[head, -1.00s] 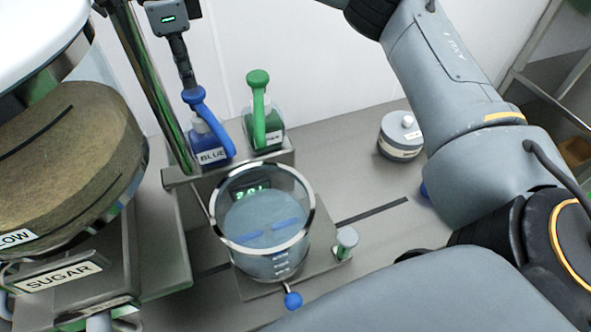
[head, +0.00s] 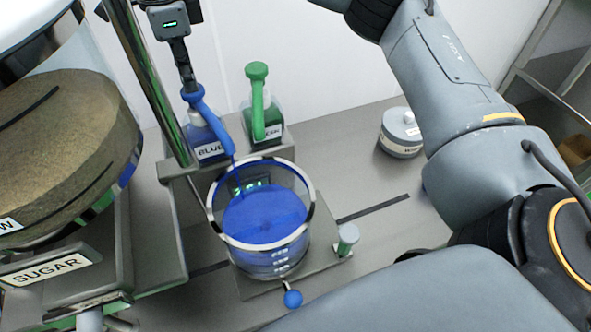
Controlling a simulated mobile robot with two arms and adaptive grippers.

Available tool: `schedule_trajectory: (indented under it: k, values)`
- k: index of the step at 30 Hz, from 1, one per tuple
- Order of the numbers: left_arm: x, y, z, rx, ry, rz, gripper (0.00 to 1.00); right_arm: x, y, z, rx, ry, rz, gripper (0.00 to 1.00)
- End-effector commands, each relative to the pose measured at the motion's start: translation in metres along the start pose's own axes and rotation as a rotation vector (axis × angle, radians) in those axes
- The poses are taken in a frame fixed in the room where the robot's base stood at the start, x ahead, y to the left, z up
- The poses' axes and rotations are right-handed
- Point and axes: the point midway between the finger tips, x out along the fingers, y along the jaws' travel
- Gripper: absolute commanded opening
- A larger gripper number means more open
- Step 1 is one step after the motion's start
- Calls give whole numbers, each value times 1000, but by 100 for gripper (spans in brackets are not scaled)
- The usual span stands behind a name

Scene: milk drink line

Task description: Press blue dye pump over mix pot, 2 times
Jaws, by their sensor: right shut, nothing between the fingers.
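The blue dye pump bottle (head: 208,143), labelled BLUE, stands on a metal shelf behind the mix pot. Its blue head and curved spout reach toward the pot. My right gripper (head: 187,84) is shut and empty, with its fingertips at the top of the blue pump head; they look in contact. A thin blue stream runs from the spout into the pot. The clear mix pot (head: 309,228) with a metal rim holds deep blue liquid (head: 263,215). My left gripper is not in view.
A green pump bottle (head: 263,120) stands right beside the blue one. A lidded grey jar (head: 400,135) is farther right on the counter. A large tan drum (head: 65,150) and a SUGAR sign (head: 50,268) fill the left. A metal post (head: 150,85) rises left of the pumps.

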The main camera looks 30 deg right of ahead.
Motion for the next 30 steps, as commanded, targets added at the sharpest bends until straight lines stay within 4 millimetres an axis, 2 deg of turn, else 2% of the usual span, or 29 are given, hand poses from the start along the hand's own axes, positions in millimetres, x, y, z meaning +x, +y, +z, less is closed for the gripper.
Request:
schedule_trajectory:
  k: [4,18,30]
  values:
    - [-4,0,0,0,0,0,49,-2,1,0,-2,5,7,0]
    - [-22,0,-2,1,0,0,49,-29,1,0,-2,2,4,0]
    - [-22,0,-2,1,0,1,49,-30,0,0,-1,2,3,0]
